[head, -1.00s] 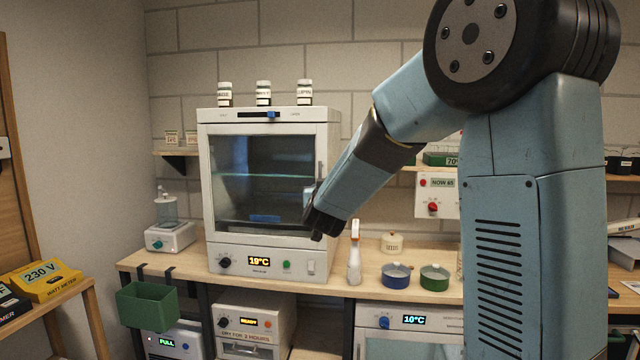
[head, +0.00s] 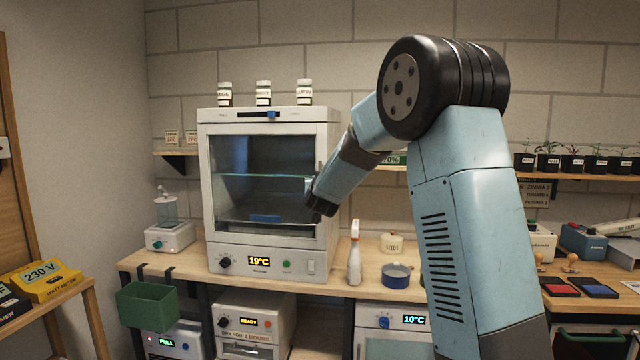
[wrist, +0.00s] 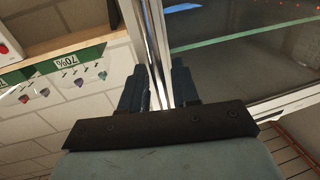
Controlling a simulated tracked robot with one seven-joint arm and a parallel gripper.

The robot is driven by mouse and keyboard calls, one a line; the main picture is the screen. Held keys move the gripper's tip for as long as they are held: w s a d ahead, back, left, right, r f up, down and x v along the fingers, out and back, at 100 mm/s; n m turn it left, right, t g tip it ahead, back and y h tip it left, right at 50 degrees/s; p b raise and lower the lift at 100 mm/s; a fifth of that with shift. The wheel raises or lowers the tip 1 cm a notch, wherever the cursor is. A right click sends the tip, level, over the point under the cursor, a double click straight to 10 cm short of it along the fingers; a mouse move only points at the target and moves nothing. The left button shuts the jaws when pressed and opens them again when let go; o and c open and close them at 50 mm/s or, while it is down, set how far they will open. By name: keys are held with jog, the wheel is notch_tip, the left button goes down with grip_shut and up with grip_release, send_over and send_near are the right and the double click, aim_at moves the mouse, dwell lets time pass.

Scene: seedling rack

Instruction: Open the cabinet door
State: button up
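The cabinet (head: 210,180) is a white box on the bench with a dark glass door (head: 262,165), which looks closed. Its slim upright handle (head: 320,168) is on the door's right side. My gripper (head: 320,204) is at the lower part of this handle in the head view and hides some of it. In the wrist view the bright metal handle bar (wrist: 156,40) runs between the two dark fingers of my gripper (wrist: 160,85). The fingers sit close on both sides of the bar with no clear gap, so they look shut on it.
Several jars (head: 263,93) stand on top of the cabinet. A stirrer-like device (head: 170,236) stands left. A wall shelf (wrist: 70,50) is beside the handle in the wrist view.

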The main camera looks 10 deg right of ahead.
jog(key=shift+c, duration=0.4)
grip_shut()
